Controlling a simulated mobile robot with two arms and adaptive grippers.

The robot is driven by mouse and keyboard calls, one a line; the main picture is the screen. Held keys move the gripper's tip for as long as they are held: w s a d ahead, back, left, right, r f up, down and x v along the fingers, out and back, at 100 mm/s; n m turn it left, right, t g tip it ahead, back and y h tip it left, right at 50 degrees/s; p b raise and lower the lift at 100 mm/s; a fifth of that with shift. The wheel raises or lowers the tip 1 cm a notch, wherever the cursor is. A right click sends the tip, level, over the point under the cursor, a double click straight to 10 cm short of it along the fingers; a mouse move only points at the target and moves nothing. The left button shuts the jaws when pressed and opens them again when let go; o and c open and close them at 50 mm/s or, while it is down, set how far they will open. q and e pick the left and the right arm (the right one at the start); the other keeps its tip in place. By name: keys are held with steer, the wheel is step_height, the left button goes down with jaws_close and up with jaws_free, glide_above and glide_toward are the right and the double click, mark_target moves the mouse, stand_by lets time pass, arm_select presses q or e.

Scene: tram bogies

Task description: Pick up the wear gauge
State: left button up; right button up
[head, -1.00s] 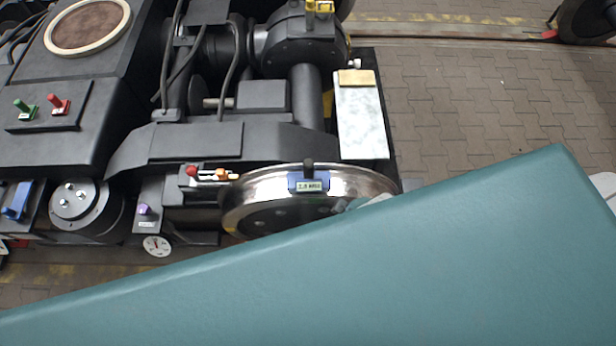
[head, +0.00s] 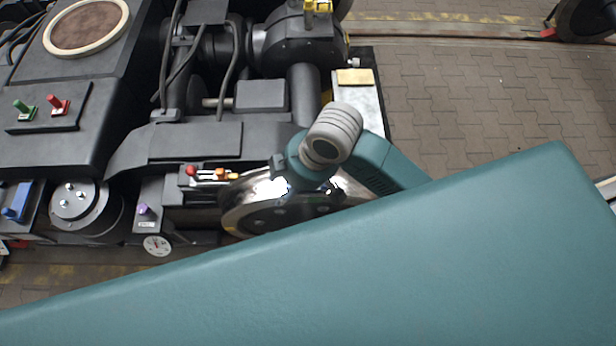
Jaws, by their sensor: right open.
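The wheel (head: 248,212) of the bogie has a shiny rim and stands at the lower middle of the head view. The wear gauge, a blue block with a small readout and a dark knob, is now hidden behind my right wrist, where it sat on top of the wheel rim. My right gripper (head: 285,180) is over the wheel rim, mostly covered by its own wrist. It is open, and I cannot see whether it touches the gauge. My left gripper is not in view.
A plate with a tan block (head: 355,77) lies behind my wrist. Small red and orange handles (head: 205,174) sit left of the wheel, with a round dial (head: 157,245) below. Green and red levers (head: 58,106) stand farther left. Paved floor (head: 470,100) is open at the right.

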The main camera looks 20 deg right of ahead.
steer(key=w+d+r+n+h, duration=0.1)
steer(key=w+d, duration=0.1)
steer(key=w+d+r+n+g+h, duration=0.1)
steer(key=w+d+n, duration=0.1)
steer(key=d, duration=0.1)
steer(key=w+d+r+n+g+h, duration=0.1)
steer(key=w+d+n, duration=0.1)
steer(key=d, duration=0.1)
steer(key=shift+w+r+h, duration=0.2)
steer(key=shift+w+h, duration=0.1)
steer(key=shift+w, duration=0.05)
steer(key=shift+d+f, duration=0.1)
steer(key=shift+f, duration=0.15)
step_height(320, 180, down, 4)
steer(key=shift+w+f, duration=0.1)
steer(key=shift+f, duration=0.15)
steer(key=f, duration=0.2)
steer(key=f+p, duration=0.1)
steer(key=f, duration=0.2)
steer(key=shift+w+a+f, duration=0.2)
steer(key=shift+w+f, duration=0.1)
steer(key=shift+c, duration=0.3)
jaws_close()
